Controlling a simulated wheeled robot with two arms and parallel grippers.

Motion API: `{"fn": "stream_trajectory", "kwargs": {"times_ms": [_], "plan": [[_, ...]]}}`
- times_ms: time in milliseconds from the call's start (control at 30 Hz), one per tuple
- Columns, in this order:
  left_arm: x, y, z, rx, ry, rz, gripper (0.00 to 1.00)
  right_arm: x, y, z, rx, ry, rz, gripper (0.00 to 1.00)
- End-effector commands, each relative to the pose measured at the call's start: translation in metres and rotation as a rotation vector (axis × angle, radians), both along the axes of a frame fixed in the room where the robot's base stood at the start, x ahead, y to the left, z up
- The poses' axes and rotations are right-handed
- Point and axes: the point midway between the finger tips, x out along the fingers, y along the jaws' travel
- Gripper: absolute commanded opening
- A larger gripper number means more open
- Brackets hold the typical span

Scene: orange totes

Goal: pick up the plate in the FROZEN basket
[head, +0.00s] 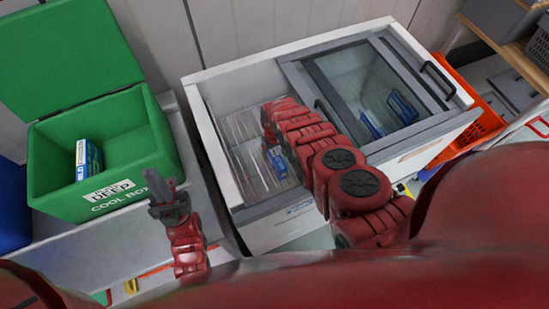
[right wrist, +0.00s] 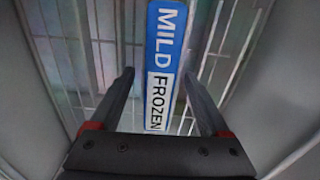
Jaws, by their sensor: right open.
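The plate (right wrist: 164,55) is a narrow blue and white strip reading MILD and FROZEN in the right wrist view. It lies over wire bars between my right gripper's fingers. In the head view a blue piece of the plate (head: 278,163) shows inside the open side of the white freezer (head: 200,110), by the wire basket (head: 245,165). My right gripper (right wrist: 158,74) is open, and I see no finger contact with the plate. In the head view my right arm hides that gripper. My left gripper (head: 165,193) is beside the green box, its jaw gap unclear.
A green cool box (head: 150,150) with its lid up holds a blue and white pack (head: 88,160) at left. An orange tote (head: 480,125) stands at right. Freezer walls enclose my right gripper.

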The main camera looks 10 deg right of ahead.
Motion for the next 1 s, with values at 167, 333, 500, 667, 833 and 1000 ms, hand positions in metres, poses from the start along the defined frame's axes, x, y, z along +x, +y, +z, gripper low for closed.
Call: {"fn": "stream_trajectory", "kwargs": {"times_ms": [167,333,500,667,833,1000], "plan": [[-0.0001,0.0000,0.0001,0.000,0.000,0.000,0.00,-0.0001,0.0000,0.0000,0.000,0.000,0.000,0.60],[0.0000,0.0000,0.0000,0.000,0.000,0.000,0.00,-0.0002,0.0000,0.0000,0.000,0.001,0.000,0.30],[0.0000,0.0000,0.0001,0.000,0.000,0.000,0.00,-0.0003,-0.0001,0.0000,0.000,0.001,0.000,0.00],[0.0000,0.0000,0.0000,0.000,0.000,0.000,0.00,-0.0003,-0.0001,0.0000,0.000,0.001,0.000,0.00],[0.0000,0.0000,0.0003,0.000,0.000,0.000,0.00,-0.0003,0.0000,0.0002,0.000,0.001,0.000,0.00],[-0.0001,0.0000,0.0002,0.000,0.000,0.000,0.00,-0.0002,0.0001,0.0004,0.000,0.001,0.000,0.00]]}}
